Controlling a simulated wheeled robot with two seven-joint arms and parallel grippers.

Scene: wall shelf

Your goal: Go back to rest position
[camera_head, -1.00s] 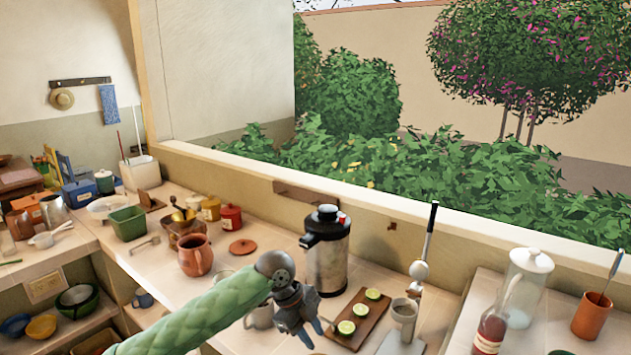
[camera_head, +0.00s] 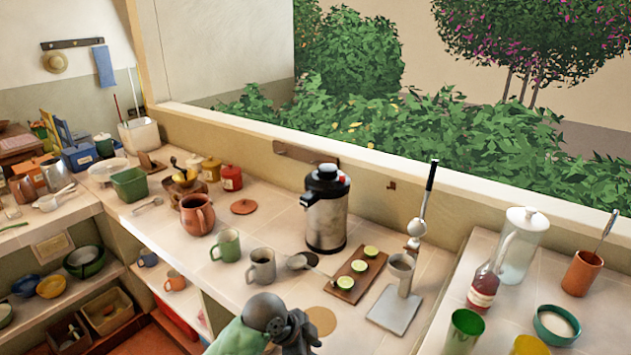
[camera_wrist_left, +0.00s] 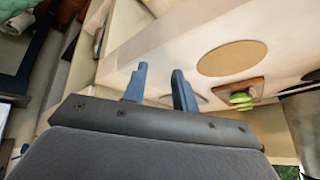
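My left gripper (camera_head: 300,338) is low at the bottom edge of the head view, at the front edge of the counter (camera_head: 235,295), with its fingertips hidden there. The left wrist view shows its two blue-grey fingers (camera_wrist_left: 160,84) apart with nothing between them. A round cork mat (camera_head: 320,321) lies on the counter just beyond it and also shows in the wrist view (camera_wrist_left: 232,58). My right gripper is not in view.
A grey mug (camera_head: 261,267), a green mug (camera_head: 226,246) and a spoon (camera_head: 300,261) stand or lie behind the gripper.

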